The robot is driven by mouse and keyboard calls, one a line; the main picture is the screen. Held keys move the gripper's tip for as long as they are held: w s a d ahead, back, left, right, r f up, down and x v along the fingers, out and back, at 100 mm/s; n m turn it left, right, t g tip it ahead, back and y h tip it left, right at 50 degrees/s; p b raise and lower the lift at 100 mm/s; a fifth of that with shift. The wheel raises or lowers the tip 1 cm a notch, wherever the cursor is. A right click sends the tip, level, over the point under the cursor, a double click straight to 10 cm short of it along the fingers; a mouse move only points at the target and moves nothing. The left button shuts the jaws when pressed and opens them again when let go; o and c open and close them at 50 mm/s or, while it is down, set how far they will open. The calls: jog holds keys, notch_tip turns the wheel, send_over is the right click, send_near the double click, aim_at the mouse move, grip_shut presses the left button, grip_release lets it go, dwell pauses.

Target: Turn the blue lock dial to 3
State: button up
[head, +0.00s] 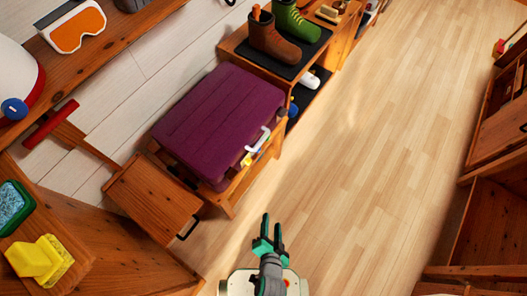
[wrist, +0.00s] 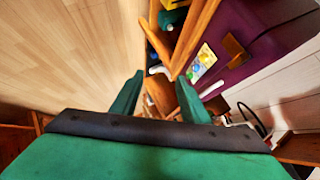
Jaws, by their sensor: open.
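A purple suitcase (head: 218,120) lies on a wooden stand, with a white handle (head: 259,139) on its front side. It also shows in the wrist view (wrist: 235,30). A small pale plate (wrist: 203,62) with yellow and blue round spots is on its side in the wrist view. One of these spots may be the blue lock dial; no numbers are readable. In the head view this plate is only a small yellowish patch (head: 248,160). My gripper (head: 272,226) is open and empty, in front of the suitcase and apart from it. Its fingers also show in the wrist view (wrist: 160,80).
A wooden stand (head: 232,204) carries the suitcase. A bench with a brown boot (head: 272,38) and a green boot (head: 295,20) is behind it. Another blue knob (head: 14,109) is far left. The floor (head: 370,150) at right is clear.

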jog(key=w+f+m+g+y, duration=0.3)
jog(key=w+f+m+y, duration=0.2)
jog(key=w+f+m, duration=0.65)
jog(key=w+d+r+m+y, duration=0.2)
jog(key=w+d+r+y, duration=0.15)
jog(key=w, duration=0.35)
jog(key=w+d+r+m+y, duration=0.25)
jog(key=w+r, duration=0.25)
jog(key=w, duration=0.3)
jog(key=r+x, duration=0.1)
jog(key=x, duration=1)
jog(key=shift+a+n+y, duration=0.3)
jog(key=shift+a+y, duration=0.05)
jog(key=shift+y, duration=0.05)
jog(key=shift+s, duration=0.15)
jog(key=c, duration=1)
jog(key=shift+s+t, duration=0.1)
jog(key=shift+t, duration=0.2)
